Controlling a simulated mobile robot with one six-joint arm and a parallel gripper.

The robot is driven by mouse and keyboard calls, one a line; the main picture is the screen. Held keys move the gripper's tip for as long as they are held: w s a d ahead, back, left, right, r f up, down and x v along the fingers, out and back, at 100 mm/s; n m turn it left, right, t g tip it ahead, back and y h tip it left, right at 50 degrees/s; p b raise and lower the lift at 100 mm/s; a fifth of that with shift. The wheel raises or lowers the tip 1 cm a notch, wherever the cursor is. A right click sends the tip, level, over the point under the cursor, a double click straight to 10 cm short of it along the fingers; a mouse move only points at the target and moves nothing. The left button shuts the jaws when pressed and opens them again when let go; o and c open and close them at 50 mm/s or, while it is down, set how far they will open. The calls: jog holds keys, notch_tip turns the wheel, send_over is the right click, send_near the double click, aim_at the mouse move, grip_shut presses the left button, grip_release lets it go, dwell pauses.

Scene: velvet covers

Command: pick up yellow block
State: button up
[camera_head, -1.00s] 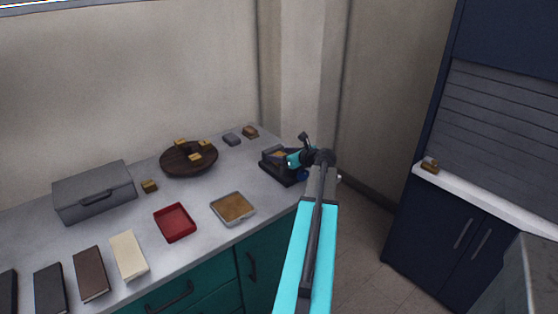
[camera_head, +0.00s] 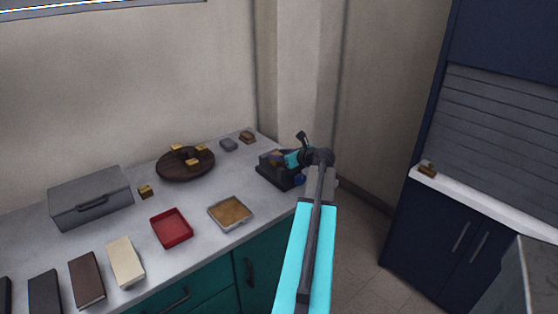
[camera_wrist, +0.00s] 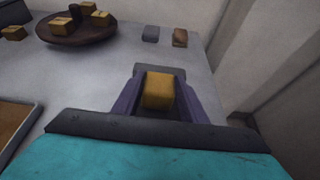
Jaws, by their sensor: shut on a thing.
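A yellow block (camera_wrist: 158,91) sits between the two dark fingers of my gripper (camera_wrist: 160,88) in the wrist view. The gripper is shut on it. In the head view my gripper (camera_head: 274,168) is over the right end of the counter, where the block is mostly hidden by the dark jaws. I cannot tell how far it is above the counter. Other yellow blocks (camera_head: 193,162) lie on a round dark wooden board (camera_head: 170,172), and one more (camera_head: 145,191) sits to its left.
A red tray (camera_head: 171,228) and a tan-bottomed tray (camera_head: 230,212) lie near the counter's front edge. A grey case (camera_head: 90,196) and several books (camera_head: 87,279) are at left. Grey and brown small blocks (camera_head: 247,137) are at the back. A dark blue cabinet (camera_head: 440,235) stands at right.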

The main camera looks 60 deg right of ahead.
notch_tip(320, 180, up, 4)
jog(key=shift+r, duration=0.2)
jog(key=shift+s+r, duration=0.15)
jog(key=shift+r, duration=0.15)
jog(key=s+a+b, duration=0.1)
jog(key=s+a, duration=0.2)
jog(key=s, duration=0.6)
jog(key=s+a+b, duration=0.1)
jog(key=s+a, duration=0.2)
jog(key=s, duration=0.6)
jog(key=shift+s, duration=0.15)
jog(key=shift+a, duration=0.1)
jog(key=shift+f, duration=0.1)
